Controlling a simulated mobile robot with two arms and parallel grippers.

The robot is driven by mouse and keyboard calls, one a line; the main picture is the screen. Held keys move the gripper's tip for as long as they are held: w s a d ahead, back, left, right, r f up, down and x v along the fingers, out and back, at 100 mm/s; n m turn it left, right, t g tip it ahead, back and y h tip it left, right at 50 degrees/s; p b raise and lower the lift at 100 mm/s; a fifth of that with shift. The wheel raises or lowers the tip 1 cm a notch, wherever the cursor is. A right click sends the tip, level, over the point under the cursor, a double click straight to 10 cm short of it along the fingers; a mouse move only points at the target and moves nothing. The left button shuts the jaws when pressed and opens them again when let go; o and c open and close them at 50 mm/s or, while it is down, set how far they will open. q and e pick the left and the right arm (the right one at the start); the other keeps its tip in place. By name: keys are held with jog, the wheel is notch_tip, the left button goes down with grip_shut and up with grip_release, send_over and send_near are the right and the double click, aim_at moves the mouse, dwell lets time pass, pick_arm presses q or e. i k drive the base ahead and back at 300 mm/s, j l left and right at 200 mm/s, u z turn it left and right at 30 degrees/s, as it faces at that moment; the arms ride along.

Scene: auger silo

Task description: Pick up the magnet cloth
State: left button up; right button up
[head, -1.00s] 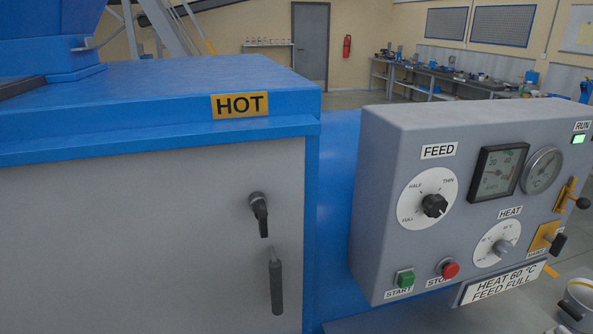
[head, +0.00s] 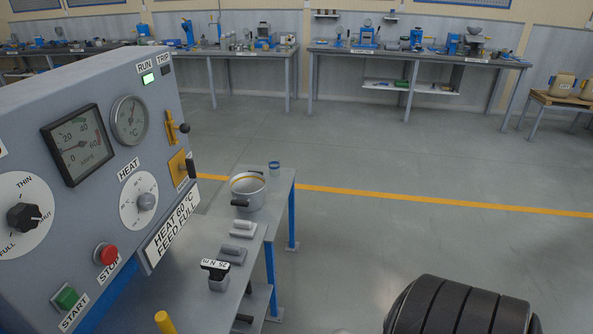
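I cannot make out a magnet cloth for certain in the head view. A narrow grey side table (head: 283,190) beside the control panel carries several small items, including two grey blocks with raised handles (head: 243,227) (head: 232,252) and a small dark item with a white label (head: 215,270). None of these clearly looks like a cloth. Neither of my grippers is in view.
The grey control panel (head: 95,215) fills the left, its green RUN lamp lit. A metal pot (head: 247,192) and a small blue-rimmed cup (head: 274,168) stand on the side table. Workbenches (head: 408,57) line the far wall. Open floor (head: 400,160) lies between, crossed by a yellow line.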

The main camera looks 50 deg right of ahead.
aim_at(232, 254)
jog(key=l+z, duration=0.15)
jog(key=z, duration=0.9)
jog(key=u, duration=2.55)
jog(key=z, duration=2.55)
jog(key=u, duration=0.45)
jog(key=i+l+u, duration=0.15)
jog(key=l+u, duration=0.15)
jog(key=l, duration=0.15)
jog(key=i+l+u, duration=0.1)
jog(key=l+u, duration=0.5)
jog(key=l, duration=0.3)
